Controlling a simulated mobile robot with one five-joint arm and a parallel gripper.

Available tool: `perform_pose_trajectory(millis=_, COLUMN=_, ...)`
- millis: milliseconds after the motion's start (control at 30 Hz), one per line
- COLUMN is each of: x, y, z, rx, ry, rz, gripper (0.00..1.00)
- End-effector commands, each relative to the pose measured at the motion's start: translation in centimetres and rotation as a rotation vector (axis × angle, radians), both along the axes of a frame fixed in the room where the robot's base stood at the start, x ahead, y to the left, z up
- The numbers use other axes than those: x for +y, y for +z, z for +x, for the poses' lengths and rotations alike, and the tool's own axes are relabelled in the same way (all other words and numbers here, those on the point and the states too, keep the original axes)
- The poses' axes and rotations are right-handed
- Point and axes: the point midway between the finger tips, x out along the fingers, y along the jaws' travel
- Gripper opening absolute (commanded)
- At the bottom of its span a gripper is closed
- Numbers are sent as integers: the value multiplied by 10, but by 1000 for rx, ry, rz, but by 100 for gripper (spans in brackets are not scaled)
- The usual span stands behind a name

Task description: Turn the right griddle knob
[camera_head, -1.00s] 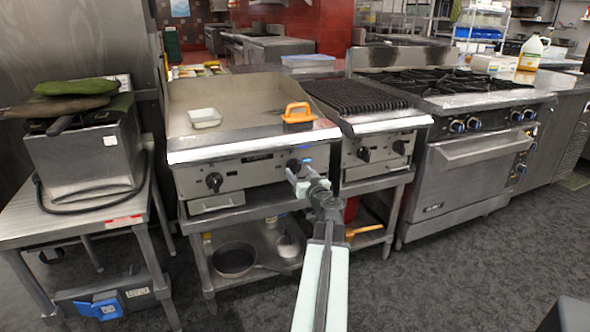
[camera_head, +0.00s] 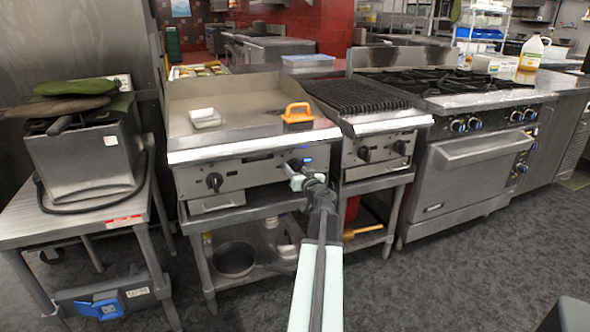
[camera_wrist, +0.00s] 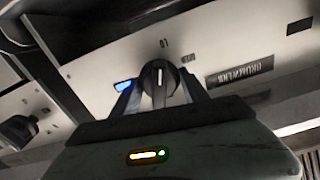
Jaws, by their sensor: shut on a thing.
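The griddle (camera_head: 240,108) stands left of centre, with two black knobs on its front panel. Its right knob (camera_wrist: 160,84) shows in the wrist view as a round black knob with a white pointer line. My gripper (camera_wrist: 158,92) is shut on that knob, one finger on each side. In the head view my gripper (camera_head: 297,168) reaches the right end of the griddle panel, and the knob is mostly hidden behind it. The left griddle knob (camera_head: 214,181) is in plain view; a black knob (camera_wrist: 18,131) also shows at the left of the wrist view.
A white dish (camera_head: 205,118) and an orange-handled press (camera_head: 297,113) rest on the griddle top. A charbroiler (camera_head: 357,97) adjoins at the right, then a range (camera_head: 470,160). A fryer (camera_head: 85,155) stands at left.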

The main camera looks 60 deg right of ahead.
Motion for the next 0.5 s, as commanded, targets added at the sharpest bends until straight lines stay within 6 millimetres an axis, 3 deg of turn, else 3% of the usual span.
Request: perform_pose_trajectory(millis=500, x=-1, y=1, z=2, rx=-236, ry=5, rz=319, gripper=12)
